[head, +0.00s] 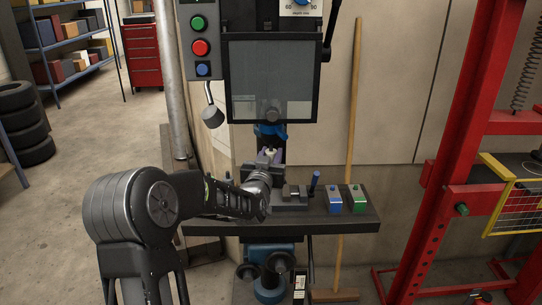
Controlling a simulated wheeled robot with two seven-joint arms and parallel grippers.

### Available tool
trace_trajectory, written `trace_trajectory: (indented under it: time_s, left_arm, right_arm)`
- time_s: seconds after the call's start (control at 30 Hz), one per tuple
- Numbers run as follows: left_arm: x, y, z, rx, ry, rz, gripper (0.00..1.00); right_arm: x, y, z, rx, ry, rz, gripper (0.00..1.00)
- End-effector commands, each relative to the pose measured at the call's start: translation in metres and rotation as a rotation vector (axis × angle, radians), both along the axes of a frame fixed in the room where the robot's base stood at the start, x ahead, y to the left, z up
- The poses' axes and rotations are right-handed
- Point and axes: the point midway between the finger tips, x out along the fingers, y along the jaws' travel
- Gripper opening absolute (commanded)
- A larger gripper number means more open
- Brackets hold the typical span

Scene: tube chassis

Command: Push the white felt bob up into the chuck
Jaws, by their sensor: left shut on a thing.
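A drill press stands ahead with its chuck (272,115) pointing down, seen through the see-through guard (245,97). My left gripper (267,157) is below the chuck, over the back of the press table, and points away from me. It is shut on a small white thing, which looks like the white felt bob (268,151). The bob is below the chuck, with a visible gap between them. My wrist hides part of the table and the lower part of the grip. My right gripper is out of view.
The dark press table (353,222) carries a vise (292,195) with a blue handle, a blue box (333,200) and a green box (356,198). A control panel (200,45) hangs at upper left. A broom handle (352,120) and a red frame (455,160) stand to the right.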

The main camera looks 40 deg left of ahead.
Motion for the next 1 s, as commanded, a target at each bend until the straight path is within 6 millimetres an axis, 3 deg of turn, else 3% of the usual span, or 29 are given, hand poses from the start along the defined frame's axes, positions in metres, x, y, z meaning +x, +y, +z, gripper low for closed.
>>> trace_trajectory:
  time_s: [1.0]
  left_arm:
    - [0.0000, 0.0002, 0.0024, 0.001, -0.002, 0.000, 0.00]
  right_arm:
    - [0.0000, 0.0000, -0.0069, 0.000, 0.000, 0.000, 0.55]
